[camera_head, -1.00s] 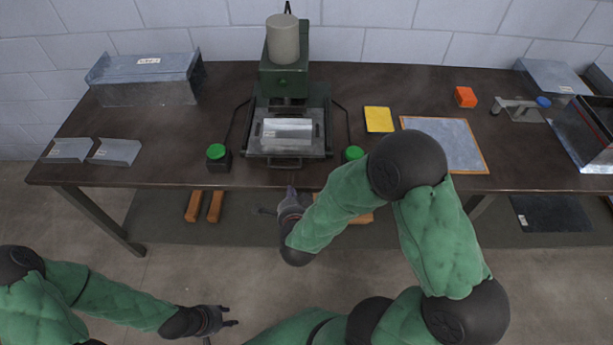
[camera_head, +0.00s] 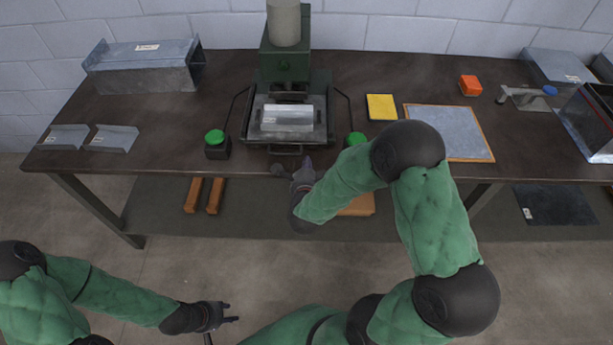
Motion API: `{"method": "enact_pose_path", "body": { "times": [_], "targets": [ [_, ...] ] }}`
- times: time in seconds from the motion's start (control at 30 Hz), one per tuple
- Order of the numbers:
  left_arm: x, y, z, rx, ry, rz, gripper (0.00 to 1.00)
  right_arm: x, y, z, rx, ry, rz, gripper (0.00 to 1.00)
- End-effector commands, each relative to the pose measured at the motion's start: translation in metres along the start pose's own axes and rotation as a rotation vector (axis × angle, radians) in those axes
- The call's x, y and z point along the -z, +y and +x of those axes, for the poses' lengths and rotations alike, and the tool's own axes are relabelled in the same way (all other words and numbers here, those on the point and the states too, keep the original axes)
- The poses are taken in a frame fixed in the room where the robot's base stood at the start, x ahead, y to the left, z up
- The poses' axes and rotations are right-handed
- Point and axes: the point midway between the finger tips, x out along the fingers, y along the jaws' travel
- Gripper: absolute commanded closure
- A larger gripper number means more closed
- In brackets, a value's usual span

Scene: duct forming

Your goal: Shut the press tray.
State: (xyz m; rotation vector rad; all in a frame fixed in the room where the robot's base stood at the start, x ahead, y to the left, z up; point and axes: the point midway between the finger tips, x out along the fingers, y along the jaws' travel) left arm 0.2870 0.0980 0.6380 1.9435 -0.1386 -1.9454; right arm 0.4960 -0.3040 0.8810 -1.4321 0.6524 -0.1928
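The press (camera_head: 285,65) is a green machine with a pale cylinder on top, at the back middle of the table. Its press tray (camera_head: 256,134) sits out in front of the press head, with a bright metal piece (camera_head: 287,118) lying on it. The tray's dark handle (camera_head: 285,151) faces the table's front edge. My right gripper (camera_head: 293,166) is just in front of and below the handle, with its fingers apart and nothing between them. Contact with the handle cannot be seen. My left gripper (camera_head: 231,312) is open and empty, low over the floor.
Green buttons (camera_head: 215,137) and (camera_head: 356,139) flank the tray. Angled metal pieces (camera_head: 113,138) and a long duct (camera_head: 145,70) lie left. A yellow pad (camera_head: 381,107), a grey sheet (camera_head: 447,132) and an orange block (camera_head: 470,85) lie right. The table's front edge is near my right gripper.

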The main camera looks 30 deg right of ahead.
Motion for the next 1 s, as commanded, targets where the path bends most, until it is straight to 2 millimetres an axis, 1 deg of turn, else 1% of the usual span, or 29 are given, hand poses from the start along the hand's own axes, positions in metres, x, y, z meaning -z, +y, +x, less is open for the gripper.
{"method": "enact_pose_path", "body": {
  "times": [0.03,0.1,0.23,0.4,0.77,0.87,1.0],
  "targets": [
    [0.000,-0.001,0.004,0.000,0.000,0.000,0.60,0.001,-0.001,0.009,0.002,0.003,0.002,1.00],
    [0.000,-0.002,0.006,0.000,0.000,0.000,0.60,0.001,-0.004,0.018,0.001,0.003,0.001,1.00],
    [0.000,-0.003,0.008,0.000,0.000,0.000,0.60,0.000,-0.009,0.031,0.000,0.001,0.000,1.00],
    [0.000,-0.003,0.009,0.000,0.000,0.000,0.60,0.000,-0.012,0.038,0.000,0.000,0.000,1.00],
    [0.000,-0.004,0.010,0.000,0.000,0.000,0.60,0.000,-0.013,0.039,0.000,0.000,0.000,1.00],
    [0.001,-0.005,0.015,0.000,0.000,0.000,0.60,0.000,-0.013,0.047,0.002,0.002,0.001,1.00],
    [0.001,-0.008,0.023,0.000,0.000,0.000,0.60,0.000,-0.018,0.062,0.001,0.002,0.001,1.00]
  ]
}}
